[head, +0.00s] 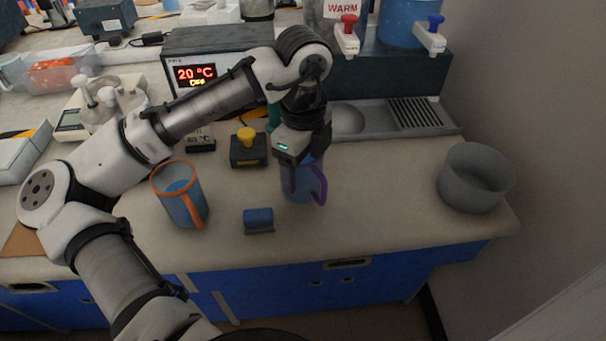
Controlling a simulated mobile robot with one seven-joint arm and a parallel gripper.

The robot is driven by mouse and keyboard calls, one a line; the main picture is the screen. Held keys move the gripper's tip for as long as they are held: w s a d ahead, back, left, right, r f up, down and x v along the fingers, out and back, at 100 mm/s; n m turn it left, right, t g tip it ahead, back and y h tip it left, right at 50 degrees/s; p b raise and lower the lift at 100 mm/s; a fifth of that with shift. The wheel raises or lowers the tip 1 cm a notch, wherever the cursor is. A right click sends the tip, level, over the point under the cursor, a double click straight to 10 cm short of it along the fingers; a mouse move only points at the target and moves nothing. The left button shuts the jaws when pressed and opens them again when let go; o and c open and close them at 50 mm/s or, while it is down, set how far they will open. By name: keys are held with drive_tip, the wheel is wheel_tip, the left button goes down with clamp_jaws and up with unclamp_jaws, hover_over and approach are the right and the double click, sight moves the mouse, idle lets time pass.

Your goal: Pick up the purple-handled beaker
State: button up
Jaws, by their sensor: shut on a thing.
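The purple-handled beaker (301,187) is a bluish vessel with a purple handle on its right side. It is near the middle of the bench, directly below my gripper (301,165). My gripper points down and is shut on the beaker's upper part. The gripper hides much of the beaker's rim. The beaker looks upright, and I cannot tell whether its base touches the bench.
An orange-handled beaker (181,200) with blue contents stands to the left. A small blue block-like item (258,219) lies in front. A yellow-knobbed black box (248,148) is behind. A grey bowl (474,179) stands at right, with clear bench (385,195) before it.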

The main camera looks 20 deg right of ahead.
wheel_tip(320, 180, up, 16)
drive_tip(key=p, duration=0.1)
drive_tip(key=shift+r, duration=0.2)
drive_tip(key=shift+s, duration=0.1)
